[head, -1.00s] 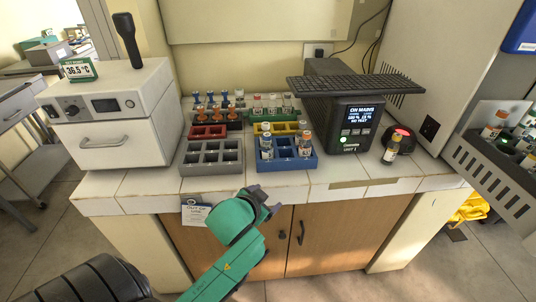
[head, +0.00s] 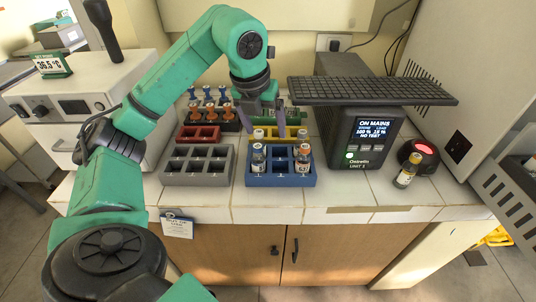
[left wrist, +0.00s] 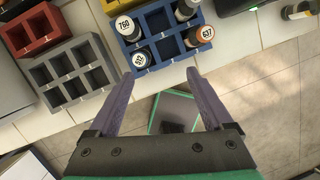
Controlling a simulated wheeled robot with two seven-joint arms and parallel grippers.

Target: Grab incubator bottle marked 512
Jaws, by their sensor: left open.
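The blue rack (head: 282,181) stands on the bench and holds several capped bottles in its left and right columns. In the left wrist view the blue rack (left wrist: 166,48) shows a bottle marked 760 (left wrist: 125,25), an orange-banded bottle marked 637 (left wrist: 206,34), a dark bottle (left wrist: 187,9) whose number is not readable, and a bottle whose tilted label seems to read 512 (left wrist: 141,59), at a near corner. My left gripper (head: 266,131) is open and empty, above the racks. Its purple fingers (left wrist: 160,76) point toward the blue rack, apart from the bottles. My right gripper is not in view.
A grey empty rack (head: 196,180) and a red rack (head: 200,141) sit to the left; a yellow rack (head: 293,131) lies behind. The black display unit (head: 364,145) with a broad top plate stands right, beside a lone bottle (head: 407,171) at a red-lit device (head: 424,150).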

